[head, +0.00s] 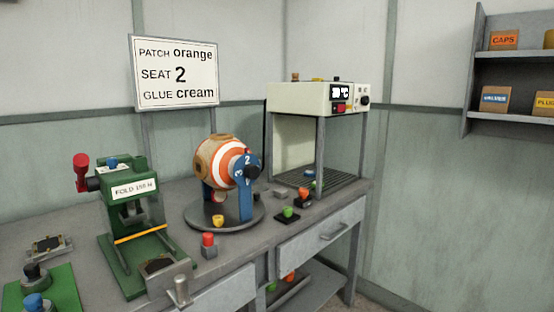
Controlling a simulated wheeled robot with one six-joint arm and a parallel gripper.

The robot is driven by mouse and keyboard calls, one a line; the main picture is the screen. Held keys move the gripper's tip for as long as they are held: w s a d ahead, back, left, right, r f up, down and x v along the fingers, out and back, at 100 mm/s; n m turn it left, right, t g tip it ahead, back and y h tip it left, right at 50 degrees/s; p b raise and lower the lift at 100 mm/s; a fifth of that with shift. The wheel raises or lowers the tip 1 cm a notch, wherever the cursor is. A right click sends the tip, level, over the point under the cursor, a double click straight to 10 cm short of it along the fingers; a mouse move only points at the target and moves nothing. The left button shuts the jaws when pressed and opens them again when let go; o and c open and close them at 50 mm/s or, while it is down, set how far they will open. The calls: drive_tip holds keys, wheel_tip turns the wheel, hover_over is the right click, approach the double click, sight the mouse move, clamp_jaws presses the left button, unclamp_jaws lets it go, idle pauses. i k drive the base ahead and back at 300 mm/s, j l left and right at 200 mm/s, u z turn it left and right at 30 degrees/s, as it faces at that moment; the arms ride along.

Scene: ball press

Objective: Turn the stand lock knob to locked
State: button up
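A striped orange, white and tan ball (217,160) sits on a stand with a round grey base (194,215). The stand's blue upright (245,204) carries the numbers 2 and 3. A black knob (254,172) sits on the side of the blue upright; it seems to be the stand lock knob, but no lock marking is readable. Its turned position cannot be told at this size. My gripper is not in view.
A green press (135,190) with a red-ended handle stands left of the stand. A red-topped grey block (208,246) and a green-topped piece (288,213) lie in front. A white-topped oven (312,98) stands behind right. A sign (177,72) hangs behind.

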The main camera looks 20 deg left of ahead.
sight(217, 220)
drive_tip(key=u, duration=1.25)
